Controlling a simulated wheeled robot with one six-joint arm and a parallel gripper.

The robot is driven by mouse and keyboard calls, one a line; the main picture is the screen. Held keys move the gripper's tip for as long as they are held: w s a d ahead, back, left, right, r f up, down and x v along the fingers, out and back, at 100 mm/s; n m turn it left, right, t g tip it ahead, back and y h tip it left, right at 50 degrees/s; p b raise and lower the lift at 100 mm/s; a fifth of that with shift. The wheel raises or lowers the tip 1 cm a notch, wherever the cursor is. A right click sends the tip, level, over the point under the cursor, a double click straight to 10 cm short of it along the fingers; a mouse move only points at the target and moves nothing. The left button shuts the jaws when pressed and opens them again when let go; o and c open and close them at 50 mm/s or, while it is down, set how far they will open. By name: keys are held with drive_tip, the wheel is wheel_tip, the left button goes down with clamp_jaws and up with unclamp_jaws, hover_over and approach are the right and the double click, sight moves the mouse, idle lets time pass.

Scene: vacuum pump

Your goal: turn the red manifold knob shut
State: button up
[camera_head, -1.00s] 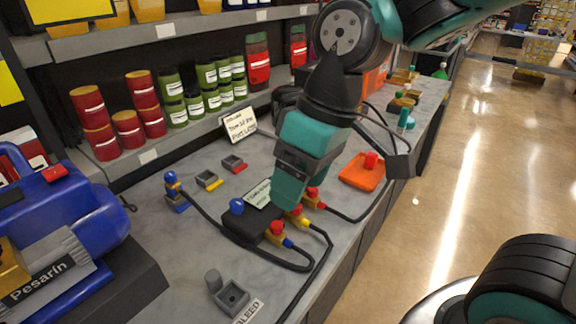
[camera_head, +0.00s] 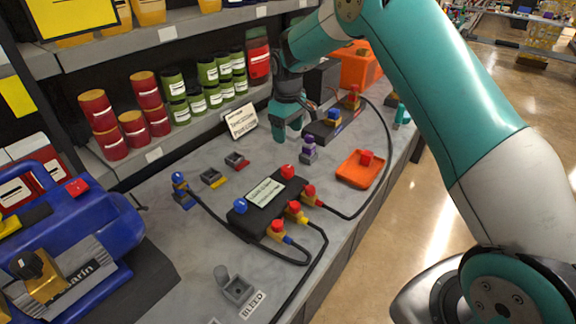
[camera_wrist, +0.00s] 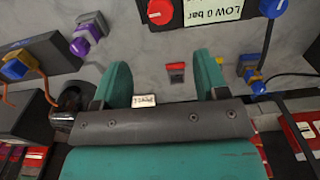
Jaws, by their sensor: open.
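The black manifold block (camera_head: 262,222) lies on the grey bench with a pale label (camera_head: 266,192) on top. Its red knob (camera_head: 288,171) is at the far end and its blue knob (camera_head: 240,206) at the near end. In the wrist view the red knob (camera_wrist: 160,11) and the blue knob (camera_wrist: 272,7) show at the top edge. My gripper (camera_head: 287,130) is behind the red knob, pointing down and apart from it. In the wrist view its two green fingers (camera_wrist: 163,75) are spread with nothing between them.
Hoses run from red, yellow and blue fittings on the manifold's right side. A purple-topped fitting (camera_head: 309,148) stands beside my gripper. An orange tray (camera_head: 354,177) holds a red piece. A blue pump (camera_head: 85,230) is at left; shelves with cans (camera_head: 107,118) stand behind.

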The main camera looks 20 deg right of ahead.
sight(288, 168)
wheel_tip(288, 168, down, 14)
drive_tip(key=p, duration=0.4)
drive_tip(key=shift+c, duration=0.5)
drive_tip(key=shift+r, duration=0.1)
drive_tip(key=c, duration=0.8)
